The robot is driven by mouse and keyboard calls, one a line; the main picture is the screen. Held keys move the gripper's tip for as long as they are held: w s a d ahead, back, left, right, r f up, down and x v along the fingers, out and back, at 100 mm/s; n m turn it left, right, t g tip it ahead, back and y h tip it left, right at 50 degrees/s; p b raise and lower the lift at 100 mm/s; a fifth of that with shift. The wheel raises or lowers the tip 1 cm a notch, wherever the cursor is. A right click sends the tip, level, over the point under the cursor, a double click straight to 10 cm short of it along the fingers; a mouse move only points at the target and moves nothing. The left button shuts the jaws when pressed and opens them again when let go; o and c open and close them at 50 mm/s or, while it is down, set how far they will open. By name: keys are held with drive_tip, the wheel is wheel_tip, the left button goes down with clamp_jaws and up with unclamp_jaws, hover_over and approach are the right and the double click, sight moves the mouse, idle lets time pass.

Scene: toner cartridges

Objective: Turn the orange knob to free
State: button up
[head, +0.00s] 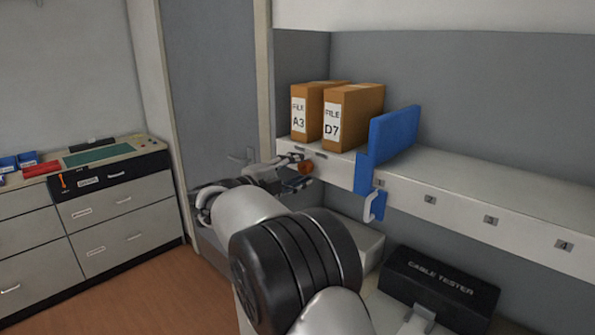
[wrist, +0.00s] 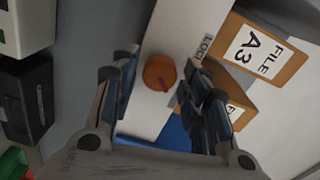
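The orange knob (head: 306,167) sits on the front face of the shelf, below the file boxes. In the wrist view the round knob (wrist: 158,72) shows a darker red mark on its face. A small label that seems to read LOCK (wrist: 207,43) is beside it; no FREE label is readable. My gripper (head: 297,173) is at the knob in the head view. In the wrist view my gripper (wrist: 161,80) is open, with one finger on each side of the knob and visible gaps between them. I cannot tell how far the fingertips are from the shelf face.
File boxes A3 (head: 305,110) and D7 (head: 354,115) stand on the shelf (head: 470,170). A blue divider (head: 395,138) with a handle stands right of them. A black cable tester (head: 440,285) is below. Shelf slots 2 to 4 are clear. Drawers (head: 40,235) stand left.

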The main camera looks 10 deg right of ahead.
drive_tip(key=shift+o, duration=0.6)
drive_tip(key=v, duration=1.2)
